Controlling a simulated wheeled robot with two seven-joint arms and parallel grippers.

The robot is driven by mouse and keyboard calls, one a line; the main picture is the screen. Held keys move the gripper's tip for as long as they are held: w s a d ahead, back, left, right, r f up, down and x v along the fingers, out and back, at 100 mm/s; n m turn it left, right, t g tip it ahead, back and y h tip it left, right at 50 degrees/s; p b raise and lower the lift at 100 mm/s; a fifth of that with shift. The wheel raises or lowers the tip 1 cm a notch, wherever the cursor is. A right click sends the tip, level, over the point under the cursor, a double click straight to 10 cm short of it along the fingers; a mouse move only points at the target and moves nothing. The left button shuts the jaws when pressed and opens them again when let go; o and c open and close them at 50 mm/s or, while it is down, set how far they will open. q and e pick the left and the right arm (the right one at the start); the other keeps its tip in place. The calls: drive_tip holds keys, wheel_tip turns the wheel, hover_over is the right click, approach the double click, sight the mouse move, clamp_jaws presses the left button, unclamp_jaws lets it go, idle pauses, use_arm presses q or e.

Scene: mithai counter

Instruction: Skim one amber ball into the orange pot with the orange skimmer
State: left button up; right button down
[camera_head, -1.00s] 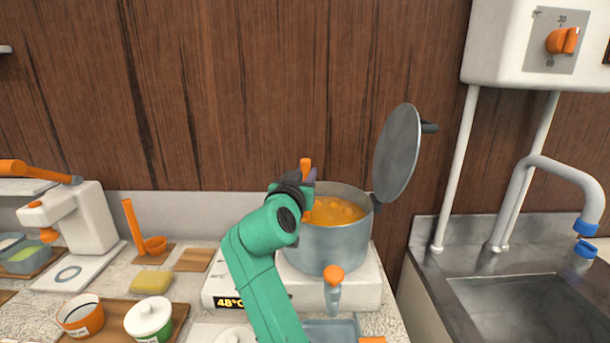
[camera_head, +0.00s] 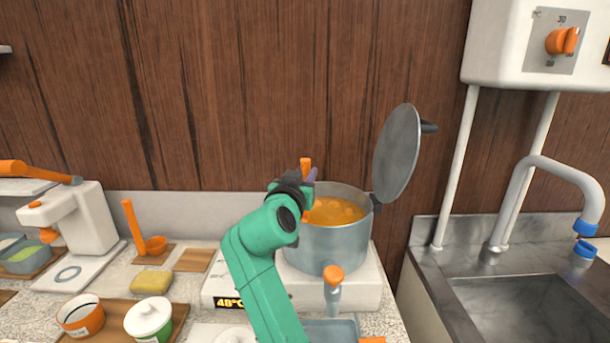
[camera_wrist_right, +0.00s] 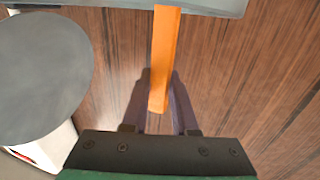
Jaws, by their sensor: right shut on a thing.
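My right gripper (camera_head: 296,182) is shut on the upright orange handle of the orange skimmer (camera_head: 306,164), at the left rim of the big grey pot. The handle also shows between the fingers in the right wrist view (camera_wrist_right: 164,60). The skimmer's bowl is hidden. The grey pot (camera_head: 325,252) holds orange liquid with amber lumps (camera_head: 335,210) at its surface; single balls are hard to make out. My left gripper is not in view.
The grey pot's round lid (camera_head: 398,155) stands raised at its right. The pot sits on a white heater (camera_head: 225,285). A sink (camera_head: 530,310) is at the right.

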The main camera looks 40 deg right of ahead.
wheel_tip(320, 180, up, 10)
drive_tip(key=p, duration=0.7)
idle(1.9)
wheel_tip(320, 180, up, 4)
drive_tip(key=p, duration=0.3)
drive_tip(key=shift+r, duration=0.1)
